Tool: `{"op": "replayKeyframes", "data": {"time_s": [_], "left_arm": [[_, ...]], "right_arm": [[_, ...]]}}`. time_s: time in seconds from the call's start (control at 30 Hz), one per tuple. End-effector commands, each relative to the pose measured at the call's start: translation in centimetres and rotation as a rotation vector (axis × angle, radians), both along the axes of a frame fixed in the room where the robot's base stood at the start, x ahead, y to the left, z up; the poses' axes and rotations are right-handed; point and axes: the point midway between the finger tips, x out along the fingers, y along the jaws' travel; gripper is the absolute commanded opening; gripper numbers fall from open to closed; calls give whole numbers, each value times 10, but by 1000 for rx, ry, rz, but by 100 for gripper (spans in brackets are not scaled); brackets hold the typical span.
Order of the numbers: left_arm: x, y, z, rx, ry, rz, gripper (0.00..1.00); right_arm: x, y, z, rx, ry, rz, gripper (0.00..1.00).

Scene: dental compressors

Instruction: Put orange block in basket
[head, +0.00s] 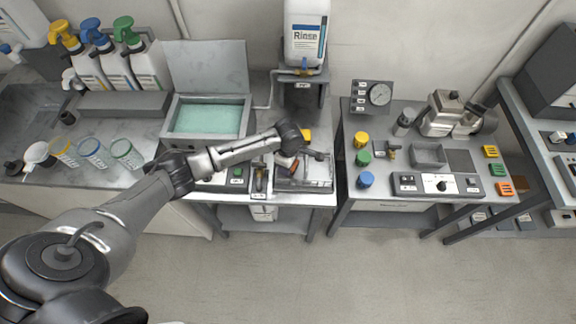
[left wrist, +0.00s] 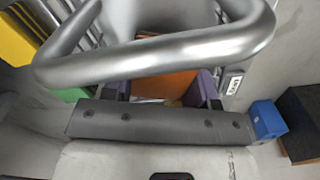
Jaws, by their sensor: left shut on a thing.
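My left gripper (head: 293,157) reaches in from the left and points down over the bench with the wire basket (head: 318,187). My right gripper is not in view.
A yellow block (head: 306,134) stands behind the gripper. The left wrist view shows a green block (left wrist: 72,94) and a blue block (left wrist: 267,118). A teal-filled basin (head: 208,118) is to the left, and a rinse bottle (head: 305,35) hangs behind.

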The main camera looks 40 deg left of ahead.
Motion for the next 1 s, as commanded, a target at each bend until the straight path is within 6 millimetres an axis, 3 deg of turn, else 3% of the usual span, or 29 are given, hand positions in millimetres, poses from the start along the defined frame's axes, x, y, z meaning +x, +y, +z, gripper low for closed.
{"op": "replayKeyframes", "data": {"time_s": [0.13,0.53,0.57,0.63,1.0], "left_arm": [[0,0,-16,0,0,0,25],[0,0,-19,0,0,0,25],[0,0,-19,0,0,-1,56],[0,0,-19,0,0,-1,62],[0,0,-10,0,-2,0,64]], "right_arm": [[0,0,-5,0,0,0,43],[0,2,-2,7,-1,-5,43],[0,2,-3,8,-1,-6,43],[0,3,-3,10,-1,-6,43],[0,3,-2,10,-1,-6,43]]}}
